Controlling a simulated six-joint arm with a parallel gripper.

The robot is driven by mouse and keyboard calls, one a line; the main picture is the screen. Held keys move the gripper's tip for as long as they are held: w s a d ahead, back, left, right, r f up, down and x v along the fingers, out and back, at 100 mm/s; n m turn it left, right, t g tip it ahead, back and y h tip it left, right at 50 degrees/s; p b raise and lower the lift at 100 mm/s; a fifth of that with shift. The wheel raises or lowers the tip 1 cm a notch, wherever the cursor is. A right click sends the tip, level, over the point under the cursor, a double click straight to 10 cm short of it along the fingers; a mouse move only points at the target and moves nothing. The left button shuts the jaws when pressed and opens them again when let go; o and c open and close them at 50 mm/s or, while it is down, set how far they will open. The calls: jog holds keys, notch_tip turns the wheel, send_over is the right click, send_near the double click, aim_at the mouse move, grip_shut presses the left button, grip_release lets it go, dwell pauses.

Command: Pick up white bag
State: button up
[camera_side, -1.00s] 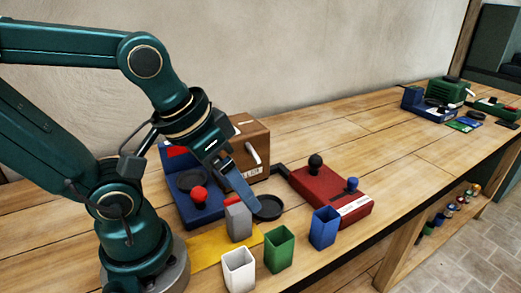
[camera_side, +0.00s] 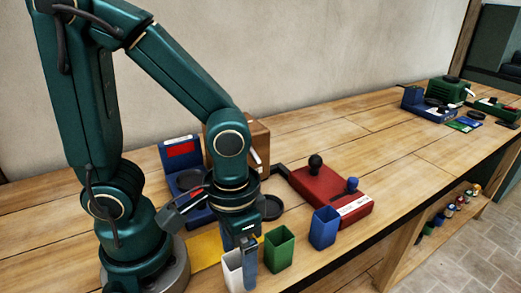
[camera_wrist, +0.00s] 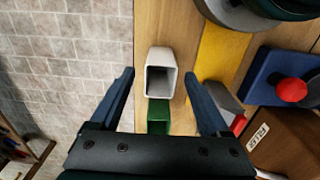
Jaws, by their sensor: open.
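The white bag (camera_side: 232,271) is an open-topped, box-like bag standing upright near the table's front edge, beside my arm's base. In the side view my gripper (camera_side: 249,268) points down right at it, and one finger covers part of its right side. In the wrist view the white bag (camera_wrist: 161,56) shows its dark open top between the two blue fingers of my gripper (camera_wrist: 159,74). The fingers are spread wide with a visible gap on each side of the bag. I cannot tell their exact height against its rim.
A green bag (camera_side: 279,250) stands just right of the white one, with a blue bag (camera_side: 324,228) beyond. A yellow strip (camera_side: 206,251) lies behind. A red machine (camera_side: 330,195) and blue scale (camera_side: 180,156) stand farther back.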

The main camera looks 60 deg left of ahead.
jog(key=shift+f, duration=0.45)
grip_shut()
